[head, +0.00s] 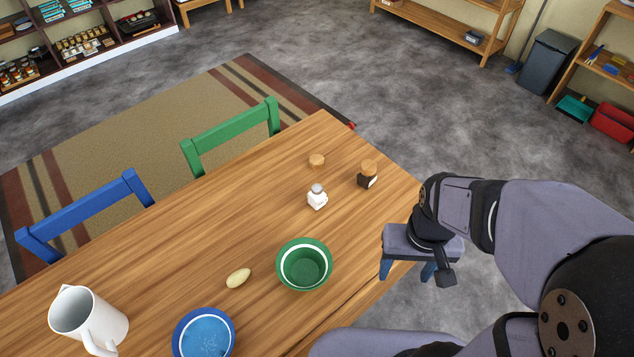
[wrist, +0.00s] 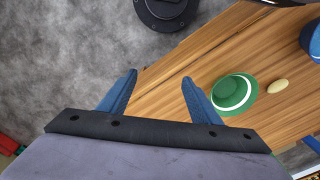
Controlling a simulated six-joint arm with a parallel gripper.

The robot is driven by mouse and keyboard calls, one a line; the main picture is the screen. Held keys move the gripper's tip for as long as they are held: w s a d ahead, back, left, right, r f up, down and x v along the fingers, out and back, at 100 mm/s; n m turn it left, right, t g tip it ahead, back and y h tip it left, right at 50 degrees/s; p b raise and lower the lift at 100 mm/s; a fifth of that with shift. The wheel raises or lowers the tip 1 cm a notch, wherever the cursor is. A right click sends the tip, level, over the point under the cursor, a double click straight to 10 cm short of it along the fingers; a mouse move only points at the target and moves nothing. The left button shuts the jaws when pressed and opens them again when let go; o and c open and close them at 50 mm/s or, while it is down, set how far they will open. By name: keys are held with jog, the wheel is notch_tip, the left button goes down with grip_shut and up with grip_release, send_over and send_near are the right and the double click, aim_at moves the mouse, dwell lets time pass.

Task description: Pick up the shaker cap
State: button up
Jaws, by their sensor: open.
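A small round wooden cap (head: 317,160) lies loose on the table near its far edge. In front of it stands a small white shaker (head: 317,201) with a grey top. To the right stands a dark jar (head: 367,181) with a wooden top. I cannot tell for certain which top is the shaker cap. My gripper (head: 407,275) is off the table's right edge, apart from all of these. In the wrist view its blue fingers (wrist: 160,77) are spread with nothing between them. The caps and shaker do not show in the wrist view.
A green bowl (head: 305,286) sits near the table's front edge. A pale yellow oval item (head: 238,278), a blue bowl (head: 181,336) and a white pitcher (head: 114,327) are farther left. Green (head: 232,129) and blue (head: 85,207) chairs line the far side.

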jog(key=m+t+h+b, duration=0.1)
jog(key=m+t+b, duration=0.1)
jog(key=t+b, duration=0.45)
send_near(317, 159)
jog(key=w+g+b, duration=0.1)
jog(key=w+g, duration=0.1)
jog(key=shift+p+x, duration=1.15)
jog(key=shift+x, duration=2.45)
jog(key=c, duration=1.1)
